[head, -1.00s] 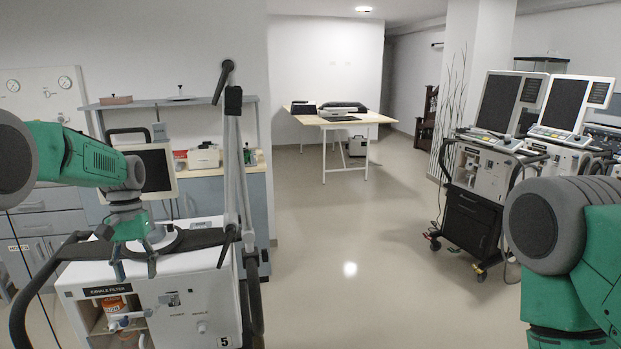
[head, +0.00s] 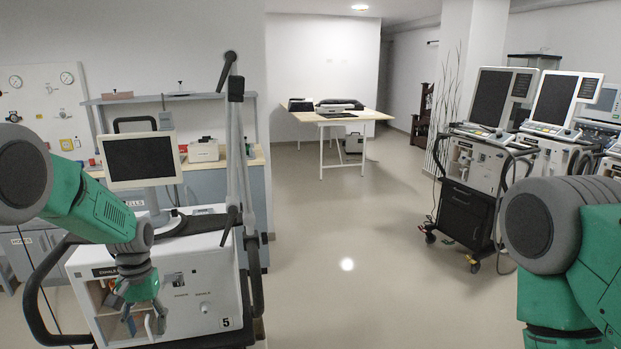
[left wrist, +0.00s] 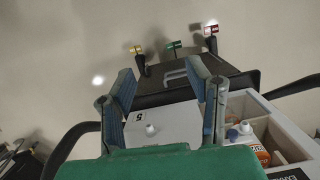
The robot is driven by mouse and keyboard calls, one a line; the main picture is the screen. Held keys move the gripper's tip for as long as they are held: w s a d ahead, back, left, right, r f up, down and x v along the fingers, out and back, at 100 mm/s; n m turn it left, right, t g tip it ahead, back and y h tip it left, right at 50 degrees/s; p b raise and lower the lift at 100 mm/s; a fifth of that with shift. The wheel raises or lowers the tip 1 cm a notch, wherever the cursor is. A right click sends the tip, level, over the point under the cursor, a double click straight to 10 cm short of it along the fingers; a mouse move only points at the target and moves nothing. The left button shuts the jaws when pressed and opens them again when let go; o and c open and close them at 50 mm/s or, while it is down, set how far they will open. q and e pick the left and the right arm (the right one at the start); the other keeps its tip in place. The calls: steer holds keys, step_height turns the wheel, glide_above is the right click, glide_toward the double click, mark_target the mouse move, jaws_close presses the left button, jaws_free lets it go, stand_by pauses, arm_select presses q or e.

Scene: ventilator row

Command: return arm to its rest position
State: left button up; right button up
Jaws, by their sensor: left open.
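My left gripper (head: 142,322) hangs in front of the white ventilator (head: 205,290) labelled 5, at its open front compartment. Its fingers are apart and nothing is between them. In the left wrist view the two fingers (left wrist: 160,75) spread over the ventilator's white body (left wrist: 160,128). An orange-labelled bottle (left wrist: 262,155) sits in the compartment, right of the fingers. My left arm (head: 90,205) reaches in from the left and slopes down. My right arm (head: 570,245) shows at the right edge; its gripper is out of view.
A monitor (head: 140,160) and a tall jointed support arm (head: 236,150) rise from the ventilator. A dark handle (head: 40,285) curves along its left side. More ventilators (head: 485,155) stand at the right. The floor (head: 345,225) between is clear, with a table (head: 335,115) at the back.

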arm_select(q)
steer(key=s+d+f+m+t+b, duration=0.1)
steer(key=s+d+f+b, duration=0.15)
steer(key=s+f, duration=0.75)
steer(key=s+d+f+m+b, duration=0.1)
steer(key=s+d+f+b, duration=0.15)
steer(key=s+f, duration=0.7)
steer(key=s+d+m+t+b, duration=0.1)
steer(key=s+d, duration=0.1)
steer(key=s, duration=1.5)
steer(key=shift+s+d+t+b, duration=0.25)
steer(key=shift+s+t+b, duration=0.05)
steer(key=shift+t+b, duration=0.1)
steer(key=shift+w+f, duration=0.1)
steer(key=shift+w, duration=0.05)
